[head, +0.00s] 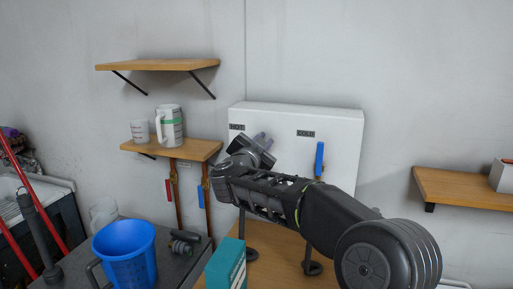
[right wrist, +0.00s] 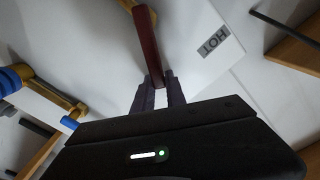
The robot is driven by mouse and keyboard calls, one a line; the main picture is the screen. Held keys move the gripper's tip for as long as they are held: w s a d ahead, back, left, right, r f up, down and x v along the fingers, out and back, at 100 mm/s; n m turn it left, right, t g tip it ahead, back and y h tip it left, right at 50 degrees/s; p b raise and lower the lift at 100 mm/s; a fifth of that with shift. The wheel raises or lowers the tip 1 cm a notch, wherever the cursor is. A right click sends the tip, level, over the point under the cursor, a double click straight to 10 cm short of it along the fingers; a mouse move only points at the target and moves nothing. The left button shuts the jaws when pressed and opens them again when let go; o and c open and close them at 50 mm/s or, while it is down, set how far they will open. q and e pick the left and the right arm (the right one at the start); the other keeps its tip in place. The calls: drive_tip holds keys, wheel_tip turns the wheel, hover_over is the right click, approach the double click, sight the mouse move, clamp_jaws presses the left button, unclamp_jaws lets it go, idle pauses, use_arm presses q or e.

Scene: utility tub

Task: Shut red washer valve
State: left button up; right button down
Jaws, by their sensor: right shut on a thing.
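The white washer box (head: 340,135) on the wall carries HOT and COLD labels. My right gripper (head: 264,137) is at the box, just below and right of the HOT label. In the right wrist view, the dark red valve handle (right wrist: 149,45) runs between the fingertips of my right gripper (right wrist: 158,88), which is shut on its end. The HOT label (right wrist: 217,39) shows to the right of the handle. In the head view the red handle is hidden behind my gripper. The blue valve handle (head: 319,158) stands upright under the COLD label. My left gripper is not in view.
Left of the box, a smaller red handle (head: 172,178) and a blue handle (head: 199,196) sit on copper pipes under a shelf (head: 200,148) with a pitcher (head: 168,127). A blue bucket (head: 124,255) and a teal box (head: 226,264) stand below. Another shelf (head: 460,187) is at right.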

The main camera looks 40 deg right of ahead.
drive_tip(key=s+f+m+b, duration=0.1)
drive_tip(key=f+m+b, duration=0.1)
drive_tip(key=m+b, duration=0.1)
drive_tip(key=s+d+f+m+b, duration=0.1)
drive_tip(key=f+m+b, duration=0.1)
drive_tip(key=m+b, duration=0.1)
drive_tip(key=s+d+f+m+b, duration=0.1)
drive_tip(key=f+m+b, duration=0.1)
drive_tip(key=m+b, duration=0.1)
drive_tip(key=shift+b, duration=0.4)
drive_tip(key=shift+f+m+b, duration=0.55)
drive_tip(key=shift+m+b, duration=0.55)
drive_tip(key=shift+m, duration=0.1)
drive_tip(key=c, duration=1.4)
unclamp_jaws()
drive_tip(key=shift+o, duration=0.2)
approach(279, 161)
drive_tip(key=shift+b+v, duration=0.35)
drive_tip(key=shift+v, duration=0.5)
